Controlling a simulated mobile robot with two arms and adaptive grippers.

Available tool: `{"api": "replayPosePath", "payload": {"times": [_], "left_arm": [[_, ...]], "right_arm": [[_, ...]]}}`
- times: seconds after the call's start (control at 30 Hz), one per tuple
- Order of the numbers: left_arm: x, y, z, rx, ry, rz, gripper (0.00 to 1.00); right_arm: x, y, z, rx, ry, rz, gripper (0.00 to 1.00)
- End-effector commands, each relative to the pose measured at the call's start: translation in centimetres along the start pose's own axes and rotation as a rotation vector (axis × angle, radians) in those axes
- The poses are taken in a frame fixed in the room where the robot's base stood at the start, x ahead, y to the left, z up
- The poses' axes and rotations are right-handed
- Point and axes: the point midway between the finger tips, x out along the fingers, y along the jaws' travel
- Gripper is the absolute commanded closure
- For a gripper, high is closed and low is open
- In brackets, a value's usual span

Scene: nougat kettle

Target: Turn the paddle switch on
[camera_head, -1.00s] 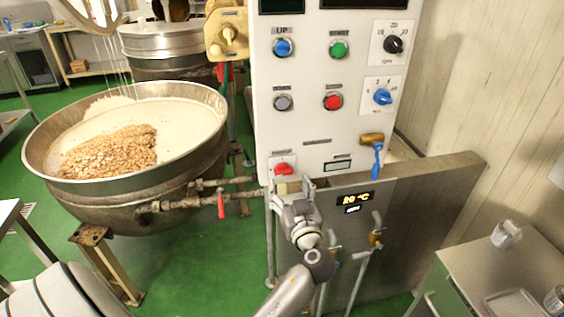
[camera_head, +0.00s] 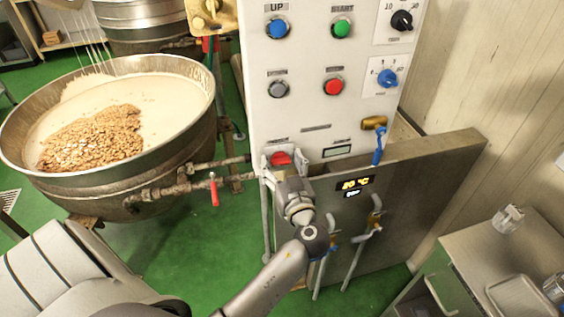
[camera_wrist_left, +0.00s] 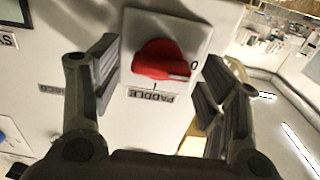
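The paddle switch is a red rotary knob (camera_wrist_left: 160,62) on a pale square plate, with an upside-down PADDLE label (camera_wrist_left: 152,94) beside it in the left wrist view. Its marked end points right, close to the 0 mark; another mark lies below the knob. In the head view the red knob (camera_head: 280,158) is at the lower left of the white control panel (camera_head: 310,120). My left gripper (camera_head: 284,174) is open right in front of it. Its fingers lie on either side of the knob in the wrist view; I cannot tell whether they touch it. My right gripper is not in view.
Blue, green, grey and red buttons and two dials sit higher on the panel. A blue-handled brass valve (camera_head: 378,145) is to the right. The large kettle (camera_head: 110,190) and a red-handled pipe valve (camera_head: 214,191) stand left. A steel wall (camera_head: 435,180) is right.

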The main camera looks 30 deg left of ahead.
Motion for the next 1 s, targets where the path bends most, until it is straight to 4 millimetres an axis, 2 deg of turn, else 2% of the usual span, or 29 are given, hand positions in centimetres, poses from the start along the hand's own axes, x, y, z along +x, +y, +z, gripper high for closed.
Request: {"api": "replayPosePath", "payload": {"times": [0.03, 0.33, 0.67, 1.0], "left_arm": [[0.0, 0.0, 0.0, 0.0, 0.0, 0.0, 0.4], [0.0, 0.0, 0.0, 0.0, 0.0, 0.0, 0.78], [0.0, 0.0, 0.1, 0.048, 0.001, 0.0, 0.78], [0.0, 0.2, 0.2, 0.286, 0.001, 0.001, 0.78]], "right_arm": [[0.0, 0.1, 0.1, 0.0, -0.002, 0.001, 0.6], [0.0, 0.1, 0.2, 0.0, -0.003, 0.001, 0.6], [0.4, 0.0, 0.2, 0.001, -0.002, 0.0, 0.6], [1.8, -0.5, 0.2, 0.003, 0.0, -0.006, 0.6]]}}
